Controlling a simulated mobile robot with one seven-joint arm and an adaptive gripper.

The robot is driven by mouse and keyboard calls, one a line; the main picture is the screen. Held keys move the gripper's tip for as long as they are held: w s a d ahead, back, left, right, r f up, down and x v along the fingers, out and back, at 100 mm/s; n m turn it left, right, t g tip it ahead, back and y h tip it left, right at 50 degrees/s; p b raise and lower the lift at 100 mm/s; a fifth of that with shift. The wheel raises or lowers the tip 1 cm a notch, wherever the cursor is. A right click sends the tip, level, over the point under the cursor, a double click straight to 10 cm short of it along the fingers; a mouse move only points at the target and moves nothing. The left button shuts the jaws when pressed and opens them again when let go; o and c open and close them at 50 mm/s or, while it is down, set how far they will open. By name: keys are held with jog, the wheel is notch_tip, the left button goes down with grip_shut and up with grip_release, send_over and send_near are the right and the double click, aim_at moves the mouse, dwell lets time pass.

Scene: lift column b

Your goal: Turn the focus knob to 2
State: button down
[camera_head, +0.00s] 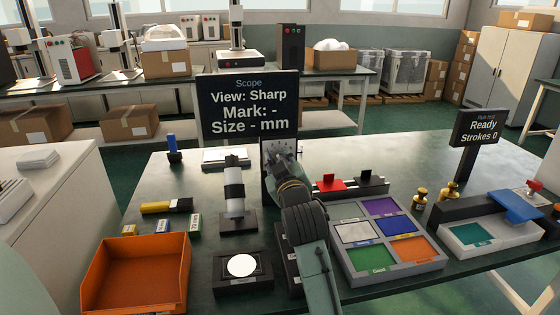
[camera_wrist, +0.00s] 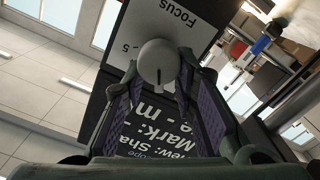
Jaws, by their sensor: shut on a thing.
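The focus knob (camera_wrist: 158,58) is a round pale grey knob on a white panel (camera_wrist: 172,22) marked "Focus", seen upside down in the wrist view. A short dark line shows on its face, toward the lower edge in that view. The digit 5 shows beside it; the other numbers are hidden or unreadable. My gripper (camera_wrist: 160,85) is shut on the knob, with a purple-padded finger on each side. In the head view my gripper (camera_head: 283,165) is at the panel front and mostly hides the knob. The Scope sign (camera_head: 247,105) reads "View: Sharp", "Mark: -", "Size - mm".
On the table, left of my arm, are the scope (camera_head: 234,190), a lit plate (camera_head: 241,266) and an orange bin (camera_head: 135,275). To the right are a tray with coloured compartments (camera_head: 440,262), a red block (camera_head: 330,183) and a blue-handled press (camera_head: 515,207).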

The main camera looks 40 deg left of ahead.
jog(key=shift+w+d+r, duration=0.1)
jog(key=shift+r, duration=0.05)
dwell(0.3)
jog(key=c, duration=1.3)
grip_release()
jog(key=v, duration=1.2)
